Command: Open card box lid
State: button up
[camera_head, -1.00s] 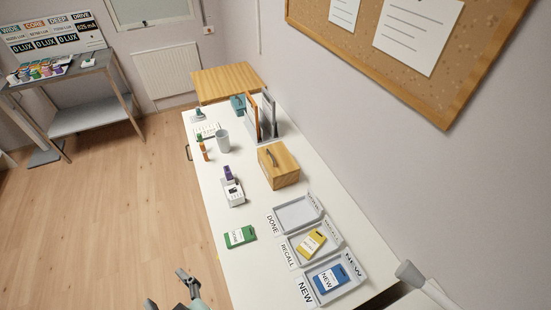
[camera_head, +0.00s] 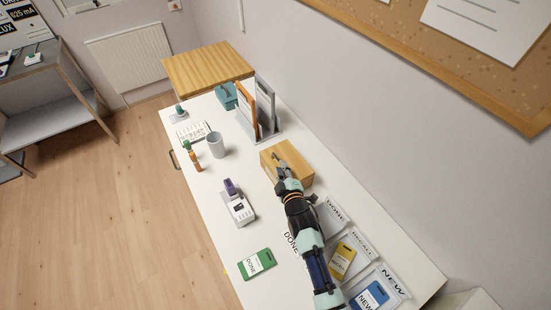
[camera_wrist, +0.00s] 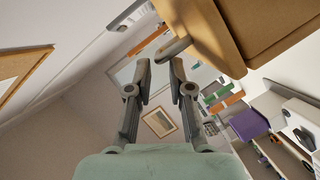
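The card box is a light wooden box (camera_head: 295,153) in the middle of the white table, seen in the head view. Its lid looks shut. In the wrist view the box (camera_wrist: 210,30) fills the top, and a grey bar handle (camera_wrist: 173,47) sticks out from it. My gripper (camera_head: 281,168) reaches over the front of the box in the head view and hides part of it. In the wrist view my gripper (camera_wrist: 160,66) has its fingers apart, with nothing clearly held. The handle is close to the right fingertip; I cannot tell whether they touch.
Trays with a yellow card (camera_head: 342,262) and a blue card (camera_head: 371,296) lie under and beside my arm. An upright divider rack (camera_head: 262,112) stands behind the box.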

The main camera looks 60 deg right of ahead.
aim_at(278, 159)
jog(key=b+x, duration=0.1)
jog(key=x, duration=0.4)
jog(key=shift+w+d, duration=0.15)
jog(key=shift+d, duration=0.05)
grip_shut()
